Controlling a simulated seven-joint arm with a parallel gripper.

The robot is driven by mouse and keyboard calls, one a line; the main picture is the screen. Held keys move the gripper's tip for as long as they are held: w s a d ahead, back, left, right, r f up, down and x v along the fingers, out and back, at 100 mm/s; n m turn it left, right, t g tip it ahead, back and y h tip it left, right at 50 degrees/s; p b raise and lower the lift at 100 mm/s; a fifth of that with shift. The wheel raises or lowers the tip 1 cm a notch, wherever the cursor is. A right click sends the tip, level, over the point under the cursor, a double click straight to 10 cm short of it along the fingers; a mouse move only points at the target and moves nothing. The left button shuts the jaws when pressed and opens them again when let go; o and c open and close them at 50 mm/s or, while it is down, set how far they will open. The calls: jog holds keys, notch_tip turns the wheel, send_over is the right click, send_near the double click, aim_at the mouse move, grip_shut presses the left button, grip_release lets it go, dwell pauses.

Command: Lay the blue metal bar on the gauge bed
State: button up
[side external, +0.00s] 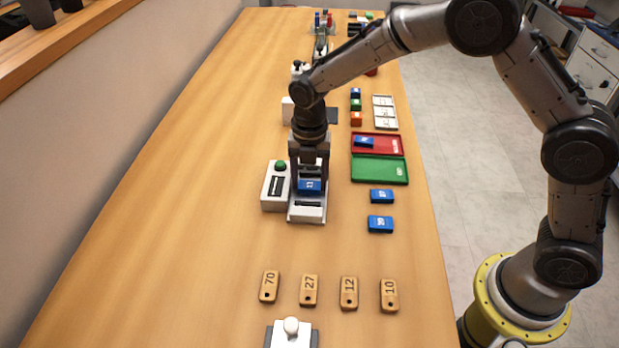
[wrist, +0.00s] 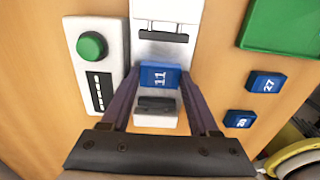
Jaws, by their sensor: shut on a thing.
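The blue metal bar marked 11 (side external: 310,186) is between the fingers of my gripper (side external: 309,178). In the wrist view the bar (wrist: 160,82) lies crosswise, with one finger of my gripper (wrist: 160,78) at each end. My gripper is shut on it. The white gauge bed (side external: 307,216) is directly under the bar; it also shows in the wrist view (wrist: 166,52), with a dark slotted piece on either side of the bar. I cannot tell whether the bar touches the bed or hangs just above it.
A white box with a green button (side external: 281,166) stands left of the bed. To the right are a green tray (side external: 380,170), a red tray (side external: 391,143) holding a blue bar, and two loose blue bars (side external: 381,196) (side external: 380,224). Numbered wooden tags (side external: 309,290) lie in front.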

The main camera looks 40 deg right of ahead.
jog(key=o, duration=1.4)
jog(key=shift+o, duration=0.2)
notch_tip(320, 180, up, 14)
jog(key=shift+d, duration=0.15)
